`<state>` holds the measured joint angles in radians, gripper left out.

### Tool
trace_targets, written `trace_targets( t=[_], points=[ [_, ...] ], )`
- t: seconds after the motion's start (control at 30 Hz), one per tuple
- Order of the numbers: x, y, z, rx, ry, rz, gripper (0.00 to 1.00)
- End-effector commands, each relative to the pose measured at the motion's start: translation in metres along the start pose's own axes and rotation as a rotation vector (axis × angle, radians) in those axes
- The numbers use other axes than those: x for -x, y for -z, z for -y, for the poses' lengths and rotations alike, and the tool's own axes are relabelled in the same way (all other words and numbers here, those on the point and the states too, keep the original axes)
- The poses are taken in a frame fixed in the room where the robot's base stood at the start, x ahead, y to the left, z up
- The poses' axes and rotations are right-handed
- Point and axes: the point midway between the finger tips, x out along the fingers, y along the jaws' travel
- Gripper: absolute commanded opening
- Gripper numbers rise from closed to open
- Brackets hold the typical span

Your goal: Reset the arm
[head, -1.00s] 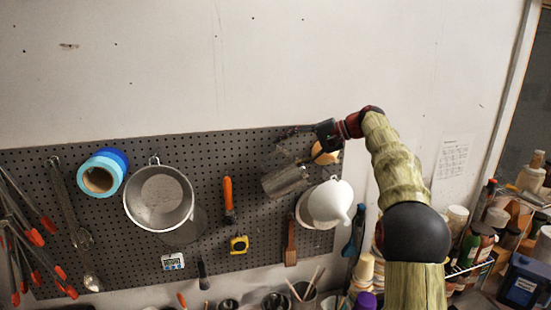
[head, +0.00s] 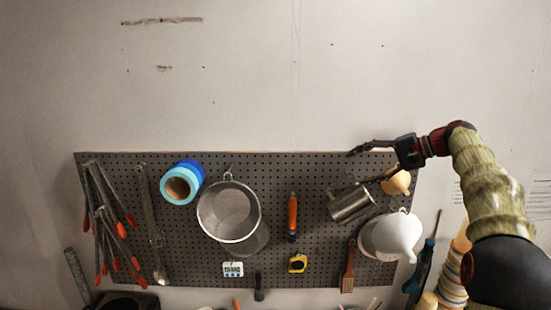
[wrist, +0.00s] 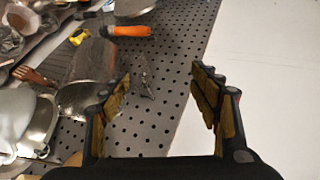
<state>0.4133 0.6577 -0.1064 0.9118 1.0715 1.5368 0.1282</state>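My gripper (head: 366,149) is at the top right of the pegboard (head: 270,165) in the head view, with its fingers pointing left along the board's upper edge. In the wrist view my gripper (wrist: 163,85) has its two fingers wide apart with nothing between them. A metal cup (head: 351,204) hangs tilted on the board below the fingers.
A white pitcher (head: 392,237) and a wooden brush (head: 348,268) hang near the cup. A metal pot (head: 228,212), blue tape rolls (head: 182,183), an orange-handled tool (head: 293,215) and several tongs (head: 105,225) hang further left. The wall (head: 250,90) above the board is bare.

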Motion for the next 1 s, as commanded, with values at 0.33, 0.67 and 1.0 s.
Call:
trace_targets(
  t=[0.33,0.67,1.0],
  points=[
    [-0.031,-0.059,-0.036,0.026,-0.128,-0.03,0.62],
    [-0.065,-0.172,-0.123,0.113,-0.349,-0.079,0.62],
    [-0.082,-0.299,-0.257,0.275,-0.58,-0.121,0.62]
  ],
)
